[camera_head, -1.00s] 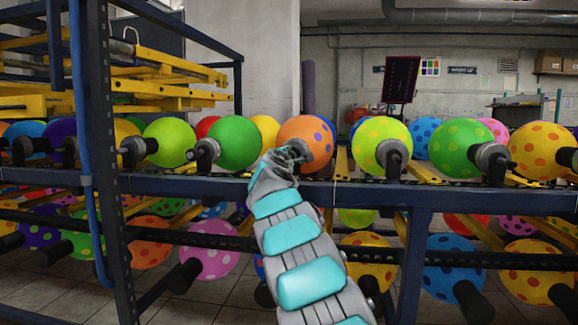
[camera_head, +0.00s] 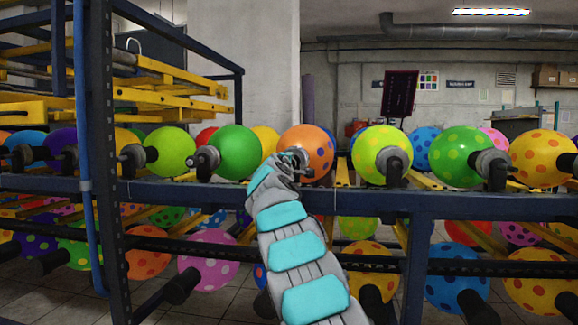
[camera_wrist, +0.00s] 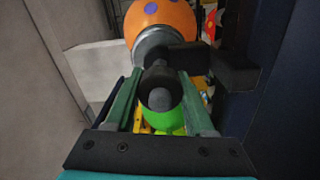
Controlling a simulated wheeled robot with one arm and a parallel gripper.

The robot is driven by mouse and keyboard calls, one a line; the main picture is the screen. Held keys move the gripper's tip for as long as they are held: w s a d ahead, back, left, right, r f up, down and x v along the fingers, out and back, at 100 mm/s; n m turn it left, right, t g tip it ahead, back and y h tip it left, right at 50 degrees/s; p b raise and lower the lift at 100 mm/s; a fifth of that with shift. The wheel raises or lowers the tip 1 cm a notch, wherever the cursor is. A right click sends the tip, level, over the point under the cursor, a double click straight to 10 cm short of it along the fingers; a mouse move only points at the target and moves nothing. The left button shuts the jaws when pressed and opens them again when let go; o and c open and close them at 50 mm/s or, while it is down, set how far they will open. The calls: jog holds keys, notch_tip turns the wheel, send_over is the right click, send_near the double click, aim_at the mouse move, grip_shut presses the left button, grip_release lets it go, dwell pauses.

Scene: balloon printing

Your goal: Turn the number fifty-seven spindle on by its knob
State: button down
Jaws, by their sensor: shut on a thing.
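My gripper (camera_head: 292,158) reaches to the spindle that carries the orange balloon with purple dots (camera_head: 306,148), on the upper rail. In the wrist view my gripper (camera_wrist: 160,100) has its two green fingers on either side of the spindle's dark knob (camera_wrist: 159,98), shut on it. The grey metal collar and the orange balloon (camera_wrist: 163,20) show beyond the knob. A dark bracket (camera_wrist: 215,64) juts to the right of the spindle. I can read no number on the spindle. In the head view my wrist hides most of the knob.
The dark blue rail (camera_head: 450,203) runs across below the spindles. A dark blue post (camera_head: 108,120) stands at the left. More balloons hang on the lower level.

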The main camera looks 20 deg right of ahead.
jog(key=shift+f, duration=0.1)
jog(key=shift+c, duration=1.3)
grip_release()
jog(key=shift+s, duration=0.1)
jog(key=shift+b+v, duration=0.7)
jog(key=shift+v, duration=3.15)
